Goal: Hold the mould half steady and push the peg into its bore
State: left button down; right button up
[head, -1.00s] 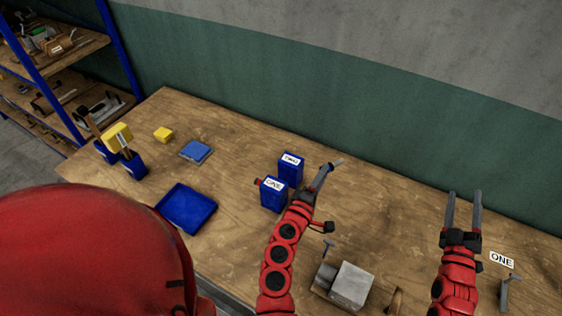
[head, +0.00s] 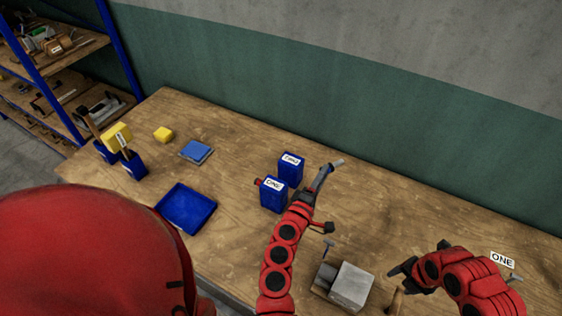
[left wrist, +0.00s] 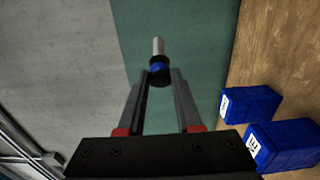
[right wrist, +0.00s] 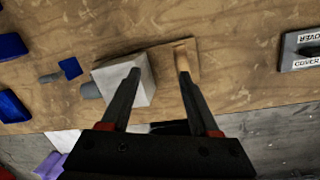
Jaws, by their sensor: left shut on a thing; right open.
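My left gripper (head: 324,178) is shut on a peg (left wrist: 158,50) with a grey metal pin and a blue and black collar. It holds the peg up in the air, and its end also shows in the head view (head: 337,163). A grey block (head: 350,285), which looks like the mould half, sits at the bench's front edge with a grey cylinder at its left side. No bore can be made out.
Two blue boxes (head: 273,194) stand left of my left gripper. A small blue-headed pin (head: 328,246) is behind the block. A blue tray (head: 186,222) lies further left. A grey piece labelled COVER (right wrist: 290,52) lies to the right in the right wrist view.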

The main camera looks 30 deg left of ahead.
aim_at(396, 305)
jog(key=s+d, duration=0.1)
jog(key=s+n+g+h, duration=0.1)
jog(key=shift+s+d, duration=0.35)
jog(key=shift+d, duration=0.05)
jog(key=shift+s+d+n, duration=0.2)
jog(key=shift+s+n, duration=0.05)
jog(key=shift+n, duration=0.05)
jog(key=shift+s+f, duration=0.1)
jog(key=shift+f, duration=0.2)
notch_tip(396, 305, down, 5)
jog(key=shift+b, duration=0.3)
notch_tip(396, 305, down, 6)
jog(key=b, duration=0.5)
jog(key=shift+f, duration=0.15)
grip_shut()
dwell(1.2)
